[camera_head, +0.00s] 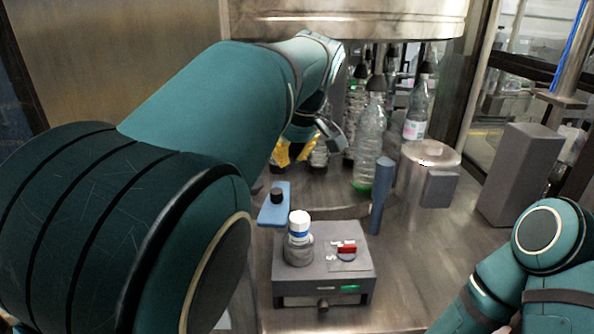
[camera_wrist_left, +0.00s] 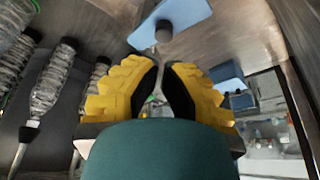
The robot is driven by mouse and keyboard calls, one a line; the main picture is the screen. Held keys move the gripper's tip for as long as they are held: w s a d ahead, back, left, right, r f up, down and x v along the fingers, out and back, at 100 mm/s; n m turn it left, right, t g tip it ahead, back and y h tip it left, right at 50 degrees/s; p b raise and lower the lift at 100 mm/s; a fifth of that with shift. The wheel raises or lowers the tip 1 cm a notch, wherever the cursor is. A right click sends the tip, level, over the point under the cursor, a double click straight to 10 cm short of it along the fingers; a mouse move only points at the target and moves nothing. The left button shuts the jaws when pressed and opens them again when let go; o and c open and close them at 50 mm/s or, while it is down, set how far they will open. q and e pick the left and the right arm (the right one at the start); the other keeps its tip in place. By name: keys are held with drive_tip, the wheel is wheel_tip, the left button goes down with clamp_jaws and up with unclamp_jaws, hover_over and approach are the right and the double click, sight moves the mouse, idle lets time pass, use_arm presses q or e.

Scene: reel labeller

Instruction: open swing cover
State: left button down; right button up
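A blue plate (camera_head: 268,214) with a black knob (camera_head: 277,196) stands behind and left of a small grey device; I take it as the swing cover. In the left wrist view the blue plate (camera_wrist_left: 178,14) and its knob (camera_wrist_left: 163,32) are at the top, just beyond my fingertips. My left gripper (camera_head: 292,153) has yellow fingers and is partly hidden by my arm. In the left wrist view its fingertips (camera_wrist_left: 161,68) are close together with only a narrow gap, holding nothing and apart from the knob. My right gripper is not in view; only its arm shows.
The grey device (camera_head: 345,262) carries a white-capped bottle (camera_head: 299,240), a red switch (camera_head: 346,248) and a green display. Clear bottles (camera_head: 370,145), a blue post (camera_head: 380,196), a metal cylinder (camera_head: 408,185) and a grey block (camera_head: 518,175) stand behind. Bare table lies right of the device.

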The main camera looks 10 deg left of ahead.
use_arm(q)
drive_tip(key=w+d+f+n+g+p, duration=0.2)
drive_tip(key=w+d+n+g+p, duration=0.1)
drive_tip(key=d+n, duration=0.55)
drive_tip(key=n, duration=0.2)
approach(295, 212)
wheel_tip(295, 212, down, 6)
drive_tip(key=d, duration=0.3)
drive_tip(key=a, duration=0.2)
drive_tip(key=a+f, duration=0.1)
drive_tip(key=shift+w+a+g+y, duration=0.1)
drive_tip(key=shift+w+g+y, duration=0.15)
drive_tip(key=shift+g+y, duration=0.05)
drive_tip(key=shift+a+f, duration=0.1)
drive_tip(key=shift+a, duration=0.45)
drive_tip(key=shift+a, duration=0.15)
